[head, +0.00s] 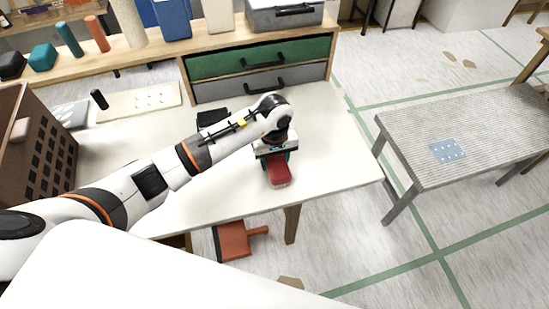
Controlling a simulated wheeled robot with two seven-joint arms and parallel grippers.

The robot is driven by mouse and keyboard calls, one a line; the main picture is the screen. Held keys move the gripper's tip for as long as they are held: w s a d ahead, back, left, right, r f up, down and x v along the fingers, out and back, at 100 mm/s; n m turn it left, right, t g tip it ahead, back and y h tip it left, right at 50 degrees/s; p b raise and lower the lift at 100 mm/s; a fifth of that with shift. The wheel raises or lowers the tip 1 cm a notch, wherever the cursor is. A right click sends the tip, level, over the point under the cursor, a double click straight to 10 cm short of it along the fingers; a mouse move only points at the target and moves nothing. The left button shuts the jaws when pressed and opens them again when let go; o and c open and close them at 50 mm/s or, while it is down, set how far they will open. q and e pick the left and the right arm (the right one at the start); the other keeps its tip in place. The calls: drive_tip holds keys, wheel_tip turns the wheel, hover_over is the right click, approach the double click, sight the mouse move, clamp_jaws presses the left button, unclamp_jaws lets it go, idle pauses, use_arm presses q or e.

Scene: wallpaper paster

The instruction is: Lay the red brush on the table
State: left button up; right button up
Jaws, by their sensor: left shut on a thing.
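The red brush (278,173) is at the right part of the white table (330,150), below my left gripper (275,155). My left gripper is shut on the brush, with its arm reaching in from the left. Part of the brush is hidden by the gripper. Its pale lower end points toward the table's front edge. I cannot tell whether the brush touches the tabletop. My right gripper is not in view.
A drawer unit with a green and a grey drawer (262,80) stands at the table's back. A brown perforated box (45,150) is at the left. A grey ribbed bench (470,130) stands apart at the right. The table's right part is clear.

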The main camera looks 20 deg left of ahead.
use_arm(q)
drive_tip(key=shift+f, duration=0.3)
drive_tip(key=o, duration=1)
drive_tip(key=shift+r, duration=0.3)
wheel_tip(320, 180, up, 12)
drive_tip(key=shift+f+b, duration=0.15)
drive_tip(key=shift+b, duration=0.95)
